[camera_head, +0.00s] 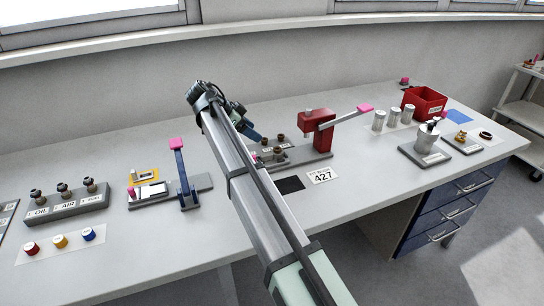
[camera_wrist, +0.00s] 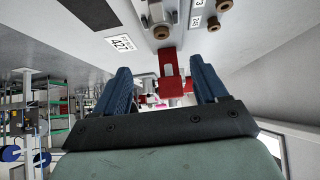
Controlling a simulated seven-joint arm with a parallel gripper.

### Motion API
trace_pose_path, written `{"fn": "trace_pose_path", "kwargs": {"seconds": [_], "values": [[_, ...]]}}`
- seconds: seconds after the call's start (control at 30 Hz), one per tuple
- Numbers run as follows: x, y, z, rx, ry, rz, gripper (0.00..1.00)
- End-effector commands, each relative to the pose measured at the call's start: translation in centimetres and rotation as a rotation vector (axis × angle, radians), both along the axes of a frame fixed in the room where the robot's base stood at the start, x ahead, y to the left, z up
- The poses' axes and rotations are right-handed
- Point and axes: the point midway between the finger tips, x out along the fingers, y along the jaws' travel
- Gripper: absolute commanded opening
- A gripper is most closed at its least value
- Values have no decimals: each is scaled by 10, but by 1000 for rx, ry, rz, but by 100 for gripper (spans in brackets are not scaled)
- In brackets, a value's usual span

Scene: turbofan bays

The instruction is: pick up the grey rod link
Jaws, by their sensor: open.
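I cannot pick out the grey rod link with certainty. A grey bar (camera_head: 345,116) with a pink end sticks out to the upper right from a red stand (camera_head: 317,132); I cannot tell whether it is the link. My gripper (camera_head: 247,131) is partly hidden behind my arm, above the bench and left of the red stand. In the wrist view my gripper (camera_wrist: 164,90) has its two blue fingers wide apart. The red stand (camera_wrist: 171,70) shows beyond the gap between them. I see nothing held. My arm hides part of the bench.
A blue lever (camera_head: 181,174) with a pink top stands left of my arm. A labelled block (camera_head: 68,207) with several knobs is farther left. A 427 card (camera_head: 322,176) lies before the red stand. A red bin (camera_head: 425,101) and silver cylinders (camera_head: 379,121) stand right.

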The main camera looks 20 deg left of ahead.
Motion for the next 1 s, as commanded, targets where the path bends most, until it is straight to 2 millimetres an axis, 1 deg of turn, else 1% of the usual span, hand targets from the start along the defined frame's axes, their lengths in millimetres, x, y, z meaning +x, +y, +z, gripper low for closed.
{"fn": "trace_pose_path", "kwargs": {"seconds": [0.03,0.1,0.2,0.27,0.47,0.7,0.8,1.0], "values": [[-6,11,-3,-4,-9,4,72],[-11,19,-6,-5,-20,2,72],[-15,24,-9,-5,-27,3,72],[-14,24,-11,-5,-28,2,72],[-4,11,-27,-7,-27,1,72],[17,-9,-56,-6,-26,0,72],[23,-15,-64,-6,-27,2,72],[28,-20,-72,-6,-27,2,72]]}}
